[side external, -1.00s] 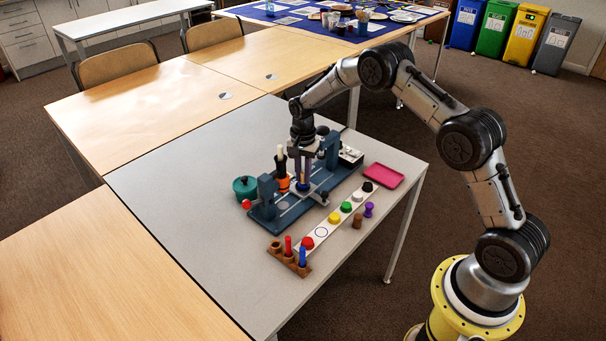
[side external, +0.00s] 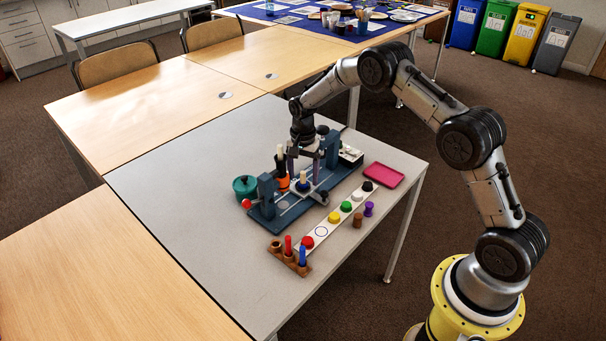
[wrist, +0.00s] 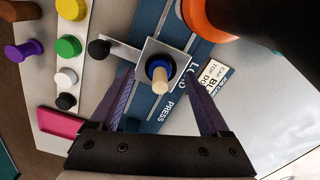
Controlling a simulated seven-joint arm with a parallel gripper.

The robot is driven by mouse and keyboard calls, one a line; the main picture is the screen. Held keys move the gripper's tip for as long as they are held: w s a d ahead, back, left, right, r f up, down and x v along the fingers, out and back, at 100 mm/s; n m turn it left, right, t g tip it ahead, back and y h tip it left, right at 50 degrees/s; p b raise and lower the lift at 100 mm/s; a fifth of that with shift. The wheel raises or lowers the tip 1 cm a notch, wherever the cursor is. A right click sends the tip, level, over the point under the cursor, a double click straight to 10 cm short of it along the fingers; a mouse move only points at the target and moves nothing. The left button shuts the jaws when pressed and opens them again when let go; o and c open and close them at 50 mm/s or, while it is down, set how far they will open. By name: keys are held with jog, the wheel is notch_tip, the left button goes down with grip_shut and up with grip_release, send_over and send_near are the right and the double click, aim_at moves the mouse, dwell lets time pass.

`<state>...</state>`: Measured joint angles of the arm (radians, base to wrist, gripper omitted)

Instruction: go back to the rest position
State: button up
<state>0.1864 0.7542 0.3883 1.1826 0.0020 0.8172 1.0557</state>
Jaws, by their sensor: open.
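My gripper (side external: 305,164) is open and empty just above a blue press fixture (side external: 264,216) on the grey table.
Left of my gripper are an orange-based holder (side external: 282,183) and a teal pot (side external: 245,187). In front lie a white strip with coloured knobs (side external: 321,232), a wooden rack (side external: 290,259) and a pink tray (side external: 384,175). The table's left part is clear.

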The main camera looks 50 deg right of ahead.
jog(key=shift+r, duration=3.55)
